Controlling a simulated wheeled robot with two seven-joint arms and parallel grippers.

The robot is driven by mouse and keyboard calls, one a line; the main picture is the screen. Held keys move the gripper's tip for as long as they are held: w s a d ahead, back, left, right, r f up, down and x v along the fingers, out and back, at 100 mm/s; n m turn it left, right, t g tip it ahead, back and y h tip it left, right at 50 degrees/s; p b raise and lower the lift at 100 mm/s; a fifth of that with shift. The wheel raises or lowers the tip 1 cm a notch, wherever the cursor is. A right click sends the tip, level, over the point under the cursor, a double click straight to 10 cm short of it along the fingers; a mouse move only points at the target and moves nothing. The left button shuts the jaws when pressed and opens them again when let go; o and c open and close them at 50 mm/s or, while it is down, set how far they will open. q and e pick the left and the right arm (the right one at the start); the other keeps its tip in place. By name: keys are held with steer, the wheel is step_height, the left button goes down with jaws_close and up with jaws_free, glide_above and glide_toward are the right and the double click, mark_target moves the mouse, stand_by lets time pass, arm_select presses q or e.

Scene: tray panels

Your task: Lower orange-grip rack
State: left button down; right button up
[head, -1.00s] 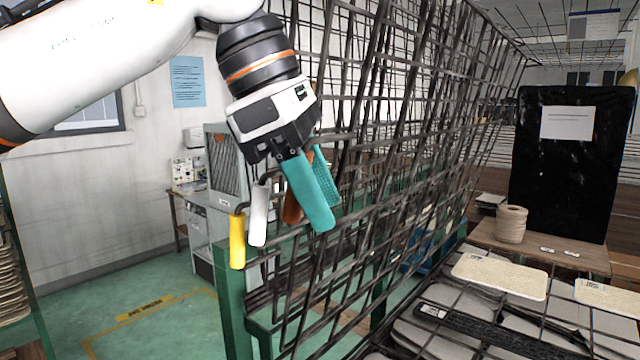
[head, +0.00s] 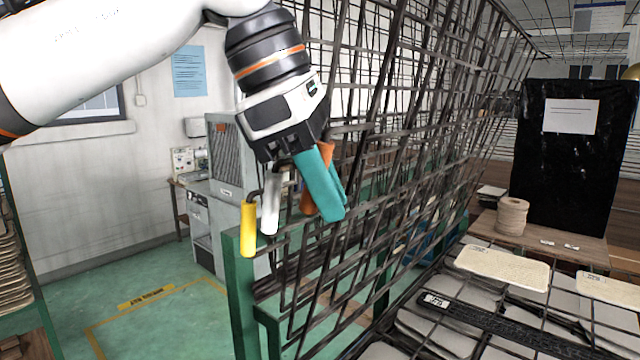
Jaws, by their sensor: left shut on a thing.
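Several dark wire-mesh racks (head: 420,130) stand upright or steeply tilted, close behind one another, in the middle of the head view. My left gripper (head: 327,190) points down with teal fingers and is shut on the orange grip, which shows partly between and behind the fingers. Which mesh the orange grip belongs to is hard to tell among the overlapping wires. My right gripper is not in view.
A green frame post (head: 240,300) stands below the grips. At the lower right, a mesh panel lies flat with pale pads (head: 502,268) and a dark strip (head: 480,325) on it. A twine spool (head: 512,217) and a black panel (head: 575,160) stand behind. Green floor is open at left.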

arm_select(q)
steer(key=s+d+f+m+t+y+b, duration=0.1)
steer(key=s+d+f+t+y+b, duration=0.3)
steer(key=s+d+f, duration=0.7)
steer(key=d+f+y+b, duration=0.1)
steer(key=d+f+b, duration=0.1)
steer(key=d, duration=0.2)
steer(key=shift+d+f+b, duration=0.25)
steer(key=shift+f+b, duration=0.1)
steer(key=shift+s, duration=0.1)
steer(key=c, duration=1.3)
jaws_free()
steer(key=shift+c, duration=0.2)
steer(key=shift+s+r, duration=0.1)
steer(key=shift+r, duration=0.05)
